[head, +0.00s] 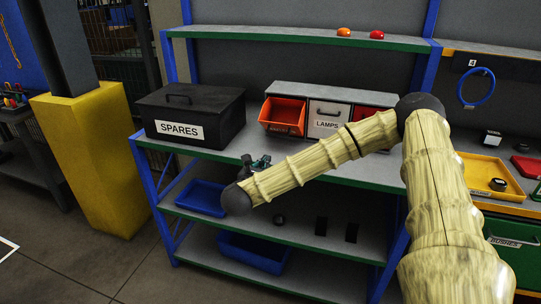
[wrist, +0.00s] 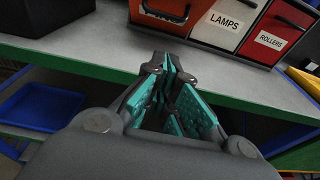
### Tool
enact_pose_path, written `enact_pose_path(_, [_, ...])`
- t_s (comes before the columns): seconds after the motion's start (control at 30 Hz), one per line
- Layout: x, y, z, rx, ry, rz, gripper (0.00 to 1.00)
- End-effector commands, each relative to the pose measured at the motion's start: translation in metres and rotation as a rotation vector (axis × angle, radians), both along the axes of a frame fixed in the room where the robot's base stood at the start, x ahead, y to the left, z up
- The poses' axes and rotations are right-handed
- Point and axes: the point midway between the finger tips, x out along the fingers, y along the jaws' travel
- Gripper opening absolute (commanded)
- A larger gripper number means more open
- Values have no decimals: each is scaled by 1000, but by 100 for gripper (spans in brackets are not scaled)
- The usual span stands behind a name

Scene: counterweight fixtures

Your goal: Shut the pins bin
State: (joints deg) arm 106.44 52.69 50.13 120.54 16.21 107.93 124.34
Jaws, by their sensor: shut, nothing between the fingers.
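An orange bin (head: 284,115) sits at the left end of a grey three-bin unit on the upper shelf. It is tipped forward, open at the top; its front label is too small to read. In the wrist view the orange bin (wrist: 180,8) is cut off by the top edge.
A white LAMPS bin (head: 327,112) and a red ROLLERS bin (wrist: 270,33) stand right of the orange one. A black SPARES box (head: 193,103) stands left. The green shelf edge (head: 360,183) runs beneath my gripper. Blue trays (head: 201,194) lie lower. A yellow post (head: 92,155) stands left.

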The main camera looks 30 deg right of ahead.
Motion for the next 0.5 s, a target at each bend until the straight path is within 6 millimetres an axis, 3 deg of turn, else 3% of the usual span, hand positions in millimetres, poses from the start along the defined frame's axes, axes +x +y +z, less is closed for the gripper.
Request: enact_pose_path(0.5, [50,-60,-10,-3,5,1,0])
